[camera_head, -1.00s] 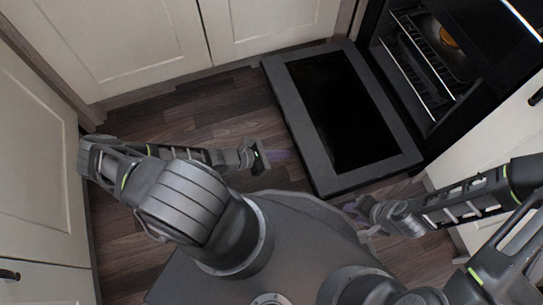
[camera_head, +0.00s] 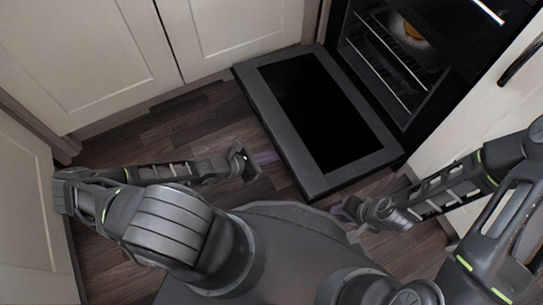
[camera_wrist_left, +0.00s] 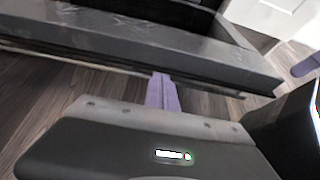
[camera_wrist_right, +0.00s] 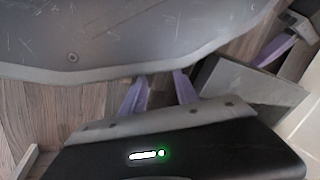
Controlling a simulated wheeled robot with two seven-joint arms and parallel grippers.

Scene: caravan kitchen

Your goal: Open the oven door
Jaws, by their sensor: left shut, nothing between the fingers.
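The oven (camera_head: 432,50) is at the upper right of the head view. Its door (camera_head: 380,160) is swung down and wide open, its dark glass facing up, and the racks inside are visible. My left gripper (camera_head: 266,157) is shut and empty, just left of the door's outer edge. In the left wrist view its fingers (camera_wrist_left: 162,92) are together close to the door's edge (camera_wrist_left: 130,42); contact is unclear. My right gripper (camera_head: 343,211) is near the door's bottom corner, apart from it. In the right wrist view its fingers (camera_wrist_right: 160,92) are spread with nothing between them.
Cream cabinets (camera_head: 240,38) line the back, with another (camera_head: 25,180) at the left and one with a dark handle (camera_head: 480,105) at the right. Wooden floor (camera_head: 185,125) is clear between the left cabinets and the door. An orange-yellow item (camera_head: 412,30) is inside the oven.

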